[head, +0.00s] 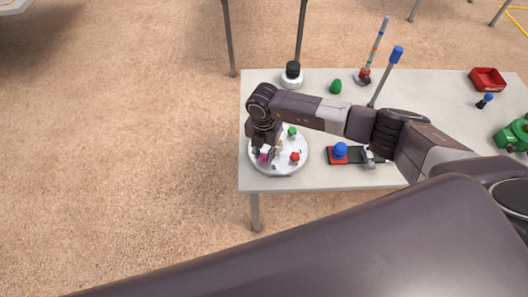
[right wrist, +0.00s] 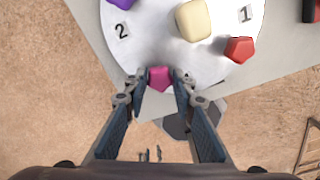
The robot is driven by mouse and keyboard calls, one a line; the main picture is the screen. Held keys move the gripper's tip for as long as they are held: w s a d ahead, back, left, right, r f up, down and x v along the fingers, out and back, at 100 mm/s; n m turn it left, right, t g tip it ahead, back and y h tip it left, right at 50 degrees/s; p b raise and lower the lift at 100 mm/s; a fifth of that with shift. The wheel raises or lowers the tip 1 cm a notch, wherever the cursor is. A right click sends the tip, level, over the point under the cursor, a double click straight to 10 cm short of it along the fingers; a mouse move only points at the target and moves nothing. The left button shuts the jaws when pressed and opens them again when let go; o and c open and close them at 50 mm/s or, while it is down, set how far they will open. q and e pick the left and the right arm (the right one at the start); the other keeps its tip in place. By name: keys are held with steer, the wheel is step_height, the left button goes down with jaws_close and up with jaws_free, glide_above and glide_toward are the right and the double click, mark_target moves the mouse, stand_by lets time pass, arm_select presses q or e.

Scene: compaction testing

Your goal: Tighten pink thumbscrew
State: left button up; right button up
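The pink thumbscrew (right wrist: 160,77) sits at the near edge of the round white plate (right wrist: 130,57) in the right wrist view. It also shows in the head view (head: 264,154), at the plate's lower left. My right gripper (right wrist: 161,84) is pointed down at it, with one fingertip on each side and no clear gap between tips and thumbscrew. The fingers look closed around it, and hide its sides. In the head view my right gripper (head: 263,147) is over the left part of the plate (head: 282,171). My left gripper is not in view.
The plate also bears a red knob (head: 295,157), a green knob (head: 292,132) and a cream block (right wrist: 193,20). On the table (head: 310,181) are a blue-topped device (head: 340,150), a black-topped white container (head: 292,74) and a red tray (head: 488,79). The plate stands near the table's left edge.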

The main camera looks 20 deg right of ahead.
mark_target(264, 156)
steer(key=shift+o, duration=1.3)
steer(key=shift+r, duration=0.15)
step_height(264, 156, up, 6)
steer(key=p, duration=0.5)
step_height(264, 156, up, 12)
